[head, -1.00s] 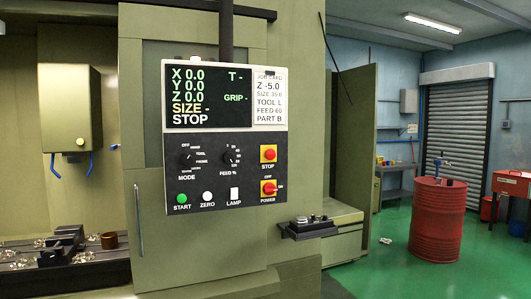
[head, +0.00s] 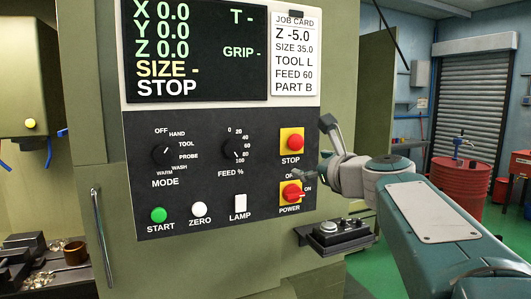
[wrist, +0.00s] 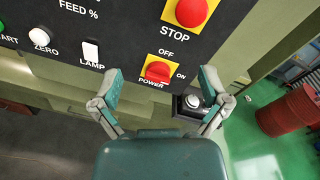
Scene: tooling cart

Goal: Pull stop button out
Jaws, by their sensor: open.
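The red stop button (head: 291,142) sits on a yellow square plate at the right of the control panel (head: 215,213), above the label STOP. In the wrist view the stop button (wrist: 190,12) is at the top edge, partly cut off. My gripper (head: 312,150) is to the right of the button in the head view, apart from it. In the wrist view my gripper (wrist: 162,80) is open and empty, its two fingers spread below the stop button, on either side of the power switch (wrist: 158,71). I cannot tell the exact gap to the panel.
The power switch (head: 291,192) is just below the stop button. The screen (head: 195,50) reads STOP. A small ledge with a dark device (head: 340,231) juts out below the panel's right corner. A red barrel (head: 459,195) stands far right on the green floor.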

